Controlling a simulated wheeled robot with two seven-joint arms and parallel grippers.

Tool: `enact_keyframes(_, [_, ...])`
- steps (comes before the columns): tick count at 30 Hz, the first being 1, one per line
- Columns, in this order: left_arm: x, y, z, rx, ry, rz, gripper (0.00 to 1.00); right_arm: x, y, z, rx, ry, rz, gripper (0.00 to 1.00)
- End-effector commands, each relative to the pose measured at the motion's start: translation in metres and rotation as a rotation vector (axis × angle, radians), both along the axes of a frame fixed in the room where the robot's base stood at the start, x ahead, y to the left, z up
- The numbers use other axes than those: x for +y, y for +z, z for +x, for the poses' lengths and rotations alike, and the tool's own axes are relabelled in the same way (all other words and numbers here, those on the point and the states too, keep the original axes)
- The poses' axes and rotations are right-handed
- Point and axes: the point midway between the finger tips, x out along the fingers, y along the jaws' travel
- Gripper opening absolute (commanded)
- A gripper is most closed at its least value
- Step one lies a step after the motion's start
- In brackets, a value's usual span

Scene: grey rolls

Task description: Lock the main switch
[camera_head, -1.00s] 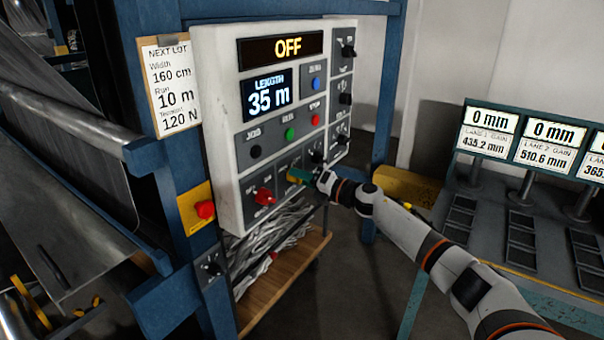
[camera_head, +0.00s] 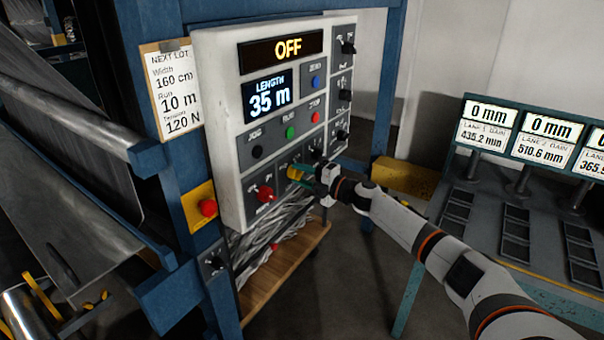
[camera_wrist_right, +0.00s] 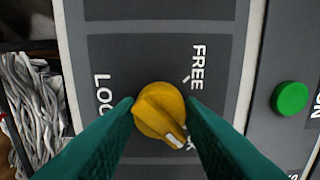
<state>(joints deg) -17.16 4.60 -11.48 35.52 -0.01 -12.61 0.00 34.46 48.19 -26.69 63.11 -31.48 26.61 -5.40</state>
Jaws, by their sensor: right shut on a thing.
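The control panel (camera_head: 225,150) shows OFF on its top display. A yellow knob (camera_head: 294,173) sits on its lower row. My right gripper (camera_head: 305,177) is shut on this knob, one finger on each side. In the right wrist view the yellow knob (camera_wrist_right: 160,108) lies between the teal fingertips (camera_wrist_right: 160,112). Its white mark points to the lower right, toward partly hidden lettering. FREE is printed at the upper right and LOC shows at the left, the rest covered. A red knob (camera_head: 265,193) is left of the yellow one; its label is too small to read. My left gripper is not in view.
A red button on a yellow plate (camera_head: 207,208) is on the blue post left of the panel. Small black knobs (camera_head: 345,95) line the panel's right side. A wooden shelf (camera_head: 285,265) with grey strips is below. A desk with displays (camera_head: 540,135) stands right.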

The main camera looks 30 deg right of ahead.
Motion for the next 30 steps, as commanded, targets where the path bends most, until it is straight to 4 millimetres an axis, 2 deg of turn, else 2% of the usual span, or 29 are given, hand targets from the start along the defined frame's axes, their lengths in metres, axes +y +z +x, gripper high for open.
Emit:
enact_keyframes(14, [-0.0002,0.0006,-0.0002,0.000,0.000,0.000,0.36,-0.0006,0.0002,0.0001,0.004,-0.002,0.013,0.12])
enact_keyframes(15, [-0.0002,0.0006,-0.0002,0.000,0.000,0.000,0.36,-0.0006,0.0002,0.0001,0.004,-0.001,0.013,0.41])
enact_keyframes(18, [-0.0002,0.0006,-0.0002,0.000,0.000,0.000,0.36,-0.0004,0.0001,0.0001,0.004,-0.001,0.012,0.56])
enact_keyframes(26, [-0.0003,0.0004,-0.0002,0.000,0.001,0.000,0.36,-0.0003,-0.0001,-0.0003,0.005,0.000,0.011,0.56])
enact_keyframes(30, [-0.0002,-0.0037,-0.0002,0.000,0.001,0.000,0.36,-0.0037,-0.0027,-0.0074,0.006,0.000,0.008,0.56])
